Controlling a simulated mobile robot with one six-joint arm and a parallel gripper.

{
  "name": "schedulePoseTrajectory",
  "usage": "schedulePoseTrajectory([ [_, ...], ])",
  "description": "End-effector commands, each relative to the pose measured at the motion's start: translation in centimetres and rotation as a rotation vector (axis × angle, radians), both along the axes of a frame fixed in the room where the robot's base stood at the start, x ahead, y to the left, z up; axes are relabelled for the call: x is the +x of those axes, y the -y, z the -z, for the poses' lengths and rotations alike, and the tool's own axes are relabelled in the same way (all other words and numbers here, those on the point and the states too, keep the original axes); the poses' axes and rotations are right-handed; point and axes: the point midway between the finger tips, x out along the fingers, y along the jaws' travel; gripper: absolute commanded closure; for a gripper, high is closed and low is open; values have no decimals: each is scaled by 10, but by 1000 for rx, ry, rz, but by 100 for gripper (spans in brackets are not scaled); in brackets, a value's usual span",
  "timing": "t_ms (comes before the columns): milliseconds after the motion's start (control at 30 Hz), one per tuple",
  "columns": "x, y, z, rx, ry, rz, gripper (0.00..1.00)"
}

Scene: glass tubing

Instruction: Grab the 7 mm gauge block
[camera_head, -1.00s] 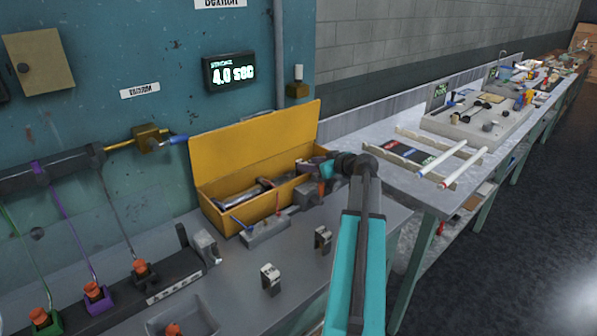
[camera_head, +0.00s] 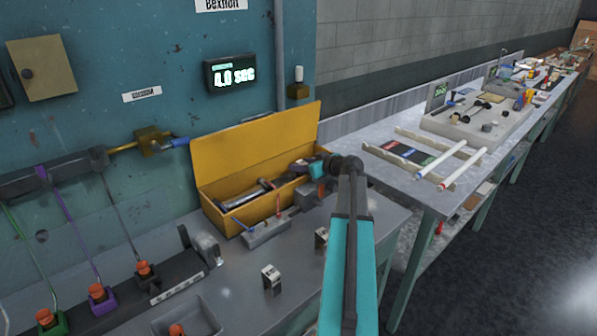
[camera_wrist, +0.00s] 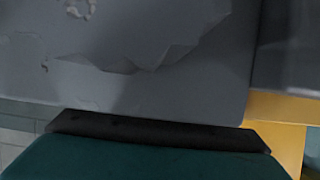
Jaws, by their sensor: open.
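I cannot make out a labelled 7 mm gauge block in either view. Small metal blocks stand on the bench: one silver block (camera_head: 271,279) in front and one (camera_head: 321,237) partly hidden by my arm. A grey holder (camera_head: 266,234) with small upright pieces sits against the front of the yellow box. My gripper (camera_head: 308,168) is over the right end of the yellow toolbox (camera_head: 246,144), open, with its fingertips too small to see clearly.
The toolbox's raised lid stands behind my gripper, and metal tools lie inside. A grey tray (camera_head: 205,318) and a rail with orange-capped fittings (camera_head: 143,270) are at the left. A second bench (camera_head: 433,197) with glass tubes is at the right. Bench space around the front block is clear.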

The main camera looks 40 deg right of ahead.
Motion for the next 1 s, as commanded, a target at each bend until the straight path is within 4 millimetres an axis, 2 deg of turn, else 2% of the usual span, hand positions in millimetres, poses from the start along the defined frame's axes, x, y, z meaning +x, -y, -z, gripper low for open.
schedulePoseTrajectory([
  [633,4,1,2,0,0,2,55],
  [900,3,1,2,0,0,2,100],
  [1000,3,1,2,0,0,2,100],
])
